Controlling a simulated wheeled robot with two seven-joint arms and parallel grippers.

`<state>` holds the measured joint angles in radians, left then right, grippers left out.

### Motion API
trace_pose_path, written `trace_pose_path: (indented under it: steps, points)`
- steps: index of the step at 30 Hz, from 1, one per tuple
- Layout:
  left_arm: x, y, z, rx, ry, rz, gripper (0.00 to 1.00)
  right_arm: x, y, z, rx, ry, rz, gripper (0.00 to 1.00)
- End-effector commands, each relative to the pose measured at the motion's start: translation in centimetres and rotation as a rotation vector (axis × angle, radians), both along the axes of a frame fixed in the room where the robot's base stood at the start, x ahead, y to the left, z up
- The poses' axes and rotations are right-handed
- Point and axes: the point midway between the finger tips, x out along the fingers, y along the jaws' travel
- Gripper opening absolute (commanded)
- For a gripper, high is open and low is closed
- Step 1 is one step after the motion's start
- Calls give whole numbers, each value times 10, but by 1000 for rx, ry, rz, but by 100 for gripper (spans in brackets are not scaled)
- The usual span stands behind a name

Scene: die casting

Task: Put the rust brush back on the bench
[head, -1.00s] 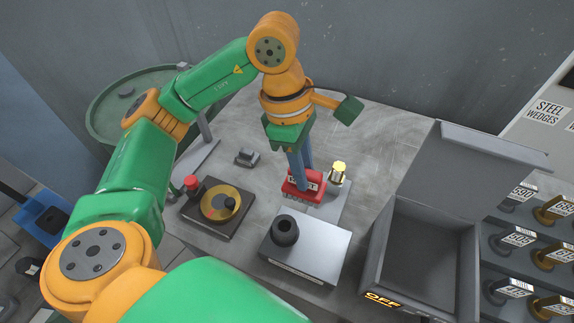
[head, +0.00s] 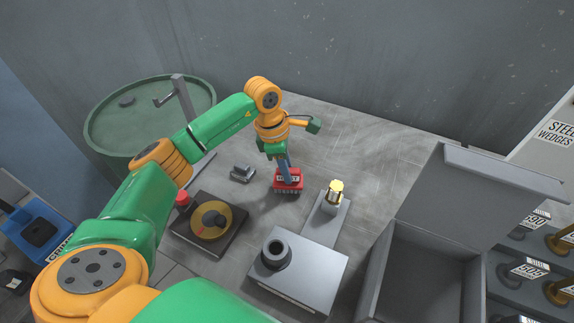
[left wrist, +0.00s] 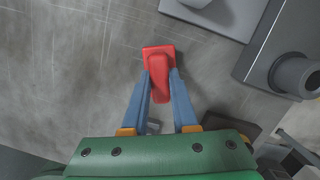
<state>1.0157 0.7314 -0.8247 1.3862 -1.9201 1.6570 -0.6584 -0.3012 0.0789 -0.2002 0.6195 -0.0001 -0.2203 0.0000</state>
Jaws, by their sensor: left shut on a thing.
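The rust brush (head: 288,180) is a red block with a white label and dark bristles underneath. My left gripper (head: 284,165) points down at it, shut on its red handle. In the left wrist view, the brush (left wrist: 159,60) sits between the two blue fingers (left wrist: 160,82). The brush is upright over a bare part of the grey bench (head: 368,140), very low; I cannot tell whether the bristles touch. My right gripper is not in view.
A metal piece with a yellow top (head: 335,192) stands right of the brush, by a grey box with a black ring (head: 298,275). A small grey block (head: 242,174) and a dark base with a brass disc (head: 209,222) are left. An open bin (head: 425,270) stands at right.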

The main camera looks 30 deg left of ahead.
Motion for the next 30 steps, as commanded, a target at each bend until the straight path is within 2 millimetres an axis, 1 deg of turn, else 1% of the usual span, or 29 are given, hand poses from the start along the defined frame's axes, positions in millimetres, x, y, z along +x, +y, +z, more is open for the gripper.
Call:
trace_pose_path:
  steps: [1, 11, 12, 15, 23, 25, 26, 28, 30]
  points:
    - [-1, 0, -2, -1, 2, -1, 0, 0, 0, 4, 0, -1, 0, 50]
    - [0, 0, -8, -1, -2, -1, 0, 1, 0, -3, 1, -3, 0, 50]
    - [0, 0, -8, -1, -2, -1, 32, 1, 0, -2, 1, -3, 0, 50]
    - [0, 0, -7, -1, -2, -1, 56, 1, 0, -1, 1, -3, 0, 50]
    - [0, -1, -6, -2, -1, 0, 56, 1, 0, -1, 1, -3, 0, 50]
    - [0, -1, 0, -2, -1, 0, 56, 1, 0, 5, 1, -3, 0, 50]
    - [0, 0, 0, -2, -3, 0, 56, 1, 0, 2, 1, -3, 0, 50]
    - [0, 2, 11, -1, -6, 1, 56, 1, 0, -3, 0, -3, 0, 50]
    - [-1, 6, 27, -1, -9, 1, 56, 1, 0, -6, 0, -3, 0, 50]
